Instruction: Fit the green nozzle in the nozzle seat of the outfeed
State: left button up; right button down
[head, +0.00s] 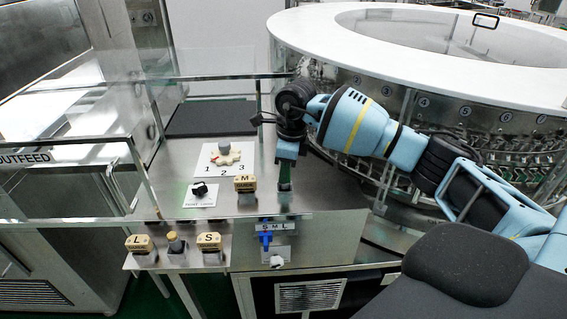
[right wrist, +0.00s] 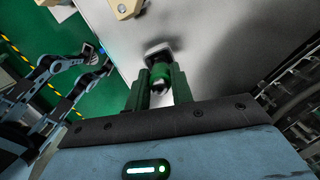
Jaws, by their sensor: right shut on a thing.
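My right gripper (head: 285,180) points down over the right part of the steel deck, close to its front edge. In the right wrist view its green fingers (right wrist: 160,90) are shut on the green nozzle (right wrist: 160,71), which is upright between them. A small grey block (right wrist: 158,50) lies just beyond the nozzle. It also shows under the fingers in the head view (head: 284,201), where the nozzle is hard to tell from the fingers. I cannot tell whether this block is the nozzle seat, or whether the nozzle touches it. My left gripper does not show in the head view.
A wooden block marked M (head: 246,184) stands left of my right gripper. Blocks marked L (head: 139,244) and S (head: 210,242) stand on a lower shelf. A numbered card with a knob (head: 225,154) lies behind. A glass rail (head: 215,77) and a round white-rimmed washer (head: 330,50) bound the deck.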

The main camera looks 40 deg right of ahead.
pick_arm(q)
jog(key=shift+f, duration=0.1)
pick_arm(e)
jog(key=shift+f, duration=0.35)
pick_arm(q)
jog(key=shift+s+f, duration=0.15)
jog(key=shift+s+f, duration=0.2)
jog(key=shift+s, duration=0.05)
pick_arm(e)
jog(key=shift+f, duration=0.55)
jog(key=c, duration=1.1)
grip_release()
jog(key=shift+c, duration=0.2)
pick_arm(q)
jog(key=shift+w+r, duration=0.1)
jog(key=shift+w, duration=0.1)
pick_arm(e)
jog(key=shift+r, duration=0.1)
